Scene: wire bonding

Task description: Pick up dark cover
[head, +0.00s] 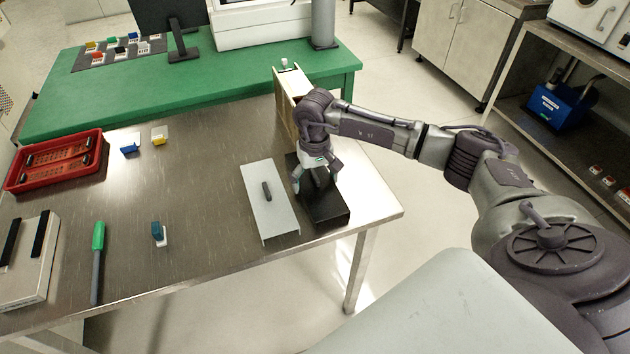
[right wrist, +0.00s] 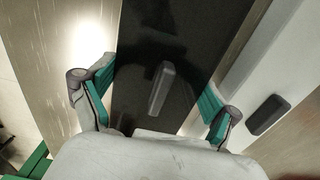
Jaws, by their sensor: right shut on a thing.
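The dark cover (head: 328,212) is a long black piece near the right edge of the metal table in the head view. My right gripper (head: 316,172) is over its far part, pointing down. In the right wrist view the cover (right wrist: 152,105) shows a raised bar-shaped handle on top, between the two green-padded fingers of my right gripper (right wrist: 158,100). The fingers are spread to about the cover's width, and the gripper is shut on the cover. I cannot tell whether the cover is clear of the table. My left gripper is not in view.
A light grey cover (head: 268,213) with a dark handle lies just left of the dark one. A narrow open wooden box (head: 287,97) stands behind my right wrist. A red tray (head: 55,160), a green-handled tool (head: 98,240) and small blocks lie further left. The table's middle is mostly clear.

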